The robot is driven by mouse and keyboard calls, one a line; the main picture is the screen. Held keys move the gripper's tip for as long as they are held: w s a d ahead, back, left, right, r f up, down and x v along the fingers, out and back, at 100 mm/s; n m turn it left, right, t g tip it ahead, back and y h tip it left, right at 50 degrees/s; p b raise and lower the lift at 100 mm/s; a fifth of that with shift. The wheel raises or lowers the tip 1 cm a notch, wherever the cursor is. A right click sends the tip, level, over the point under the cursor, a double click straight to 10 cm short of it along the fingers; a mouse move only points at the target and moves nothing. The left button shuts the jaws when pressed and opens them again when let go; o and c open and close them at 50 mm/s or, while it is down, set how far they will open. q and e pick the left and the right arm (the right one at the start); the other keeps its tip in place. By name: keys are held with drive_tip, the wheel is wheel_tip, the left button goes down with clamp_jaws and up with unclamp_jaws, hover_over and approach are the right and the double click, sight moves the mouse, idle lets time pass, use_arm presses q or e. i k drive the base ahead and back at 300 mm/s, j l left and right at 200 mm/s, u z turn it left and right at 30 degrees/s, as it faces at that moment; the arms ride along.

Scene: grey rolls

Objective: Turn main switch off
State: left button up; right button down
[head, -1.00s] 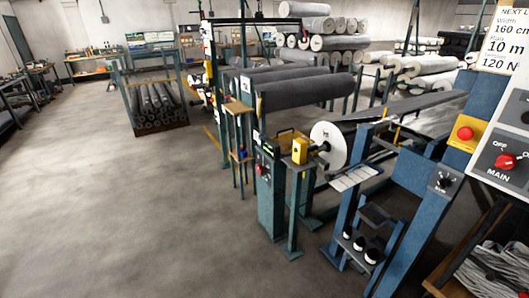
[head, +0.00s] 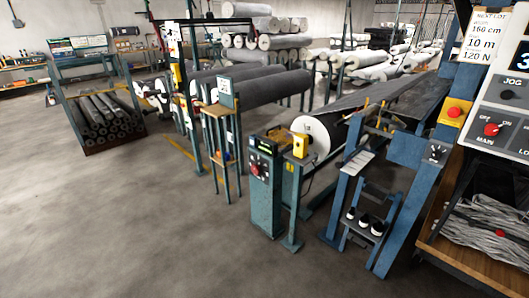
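The main switch (head: 492,129) is a red rotary knob on a pale control panel (head: 486,150) at the right edge of the head view. It has OFF and ON printed above it and MAIN below. The knob's pointer is too small to read with certainty, though it seems to lean toward ON at the upper right. Neither of my grippers shows in the head view.
A yellow box with a red button (head: 454,112) sits left of the panel. Below the panel is a wooden shelf (head: 455,262) with grey rope-like material (head: 485,230). A blue machine frame (head: 405,200) and a teal pedestal (head: 265,200) stand nearby. The floor at left is open.

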sight(491, 129)
drive_tip(key=z, duration=1.75)
drive_tip(key=i+j+z, duration=0.4)
drive_tip(key=j, duration=0.2)
drive_tip(key=i+j+z, duration=0.2)
drive_tip(key=j, duration=0.15)
drive_tip(key=i+j+z, duration=0.2)
drive_tip(key=j, duration=0.15)
drive_tip(key=j+z, duration=0.15)
drive_tip(key=j, duration=0.25)
drive_tip(key=i, duration=0.05)
